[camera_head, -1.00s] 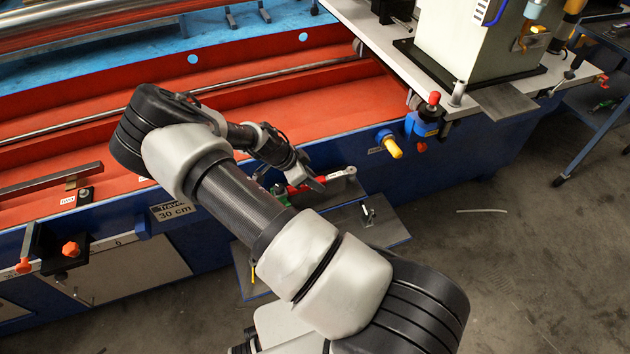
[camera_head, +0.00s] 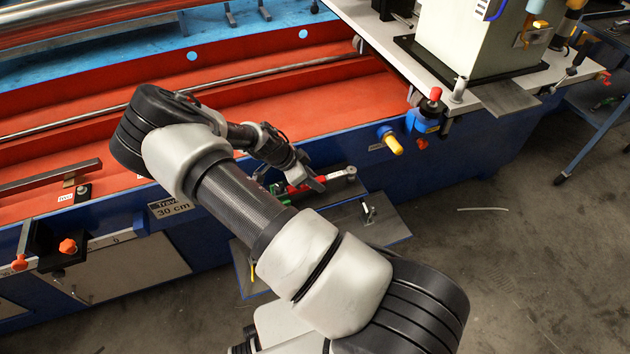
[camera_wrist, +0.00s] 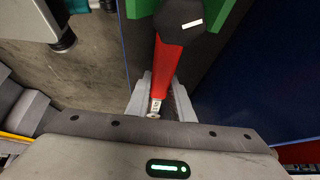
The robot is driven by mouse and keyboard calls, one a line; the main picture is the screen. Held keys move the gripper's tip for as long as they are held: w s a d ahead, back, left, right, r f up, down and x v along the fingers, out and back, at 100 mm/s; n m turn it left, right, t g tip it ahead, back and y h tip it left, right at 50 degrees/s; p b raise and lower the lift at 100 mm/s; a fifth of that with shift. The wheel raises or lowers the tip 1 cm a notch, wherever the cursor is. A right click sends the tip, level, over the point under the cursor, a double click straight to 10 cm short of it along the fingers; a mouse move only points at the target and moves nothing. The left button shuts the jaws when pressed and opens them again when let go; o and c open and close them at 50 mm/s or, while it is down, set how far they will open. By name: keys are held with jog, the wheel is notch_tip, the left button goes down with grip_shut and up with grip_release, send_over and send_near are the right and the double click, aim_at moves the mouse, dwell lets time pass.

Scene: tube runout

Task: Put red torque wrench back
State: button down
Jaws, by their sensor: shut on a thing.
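The red torque wrench (camera_head: 326,179) lies along the front of the blue machine in the head view, over the dark grey shelf (camera_head: 388,226). Its silver end points right. My gripper (camera_head: 307,180) reaches it from the left and partly hides it. In the wrist view the red handle (camera_wrist: 168,68) runs between the two fingers of my gripper (camera_wrist: 160,98), which is shut on it. A green block (camera_wrist: 142,7) shows beside the wrench's black end at the top. I cannot tell whether the wrench rests in the green block.
A small metal piece (camera_head: 368,212) stands on the shelf. The machine's blue front wall (camera_head: 440,165) rises behind, with a yellow knob (camera_head: 394,145). A bench with a white machine (camera_head: 468,40) is at the upper right. Open floor (camera_head: 530,250) lies to the right.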

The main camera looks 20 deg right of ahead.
jog(key=shift+f, duration=0.35)
jog(key=c, duration=1)
grip_release()
jog(key=shift+r, duration=0.1)
jog(key=shift+p+v, duration=1.15)
jog(key=shift+v, duration=1.85)
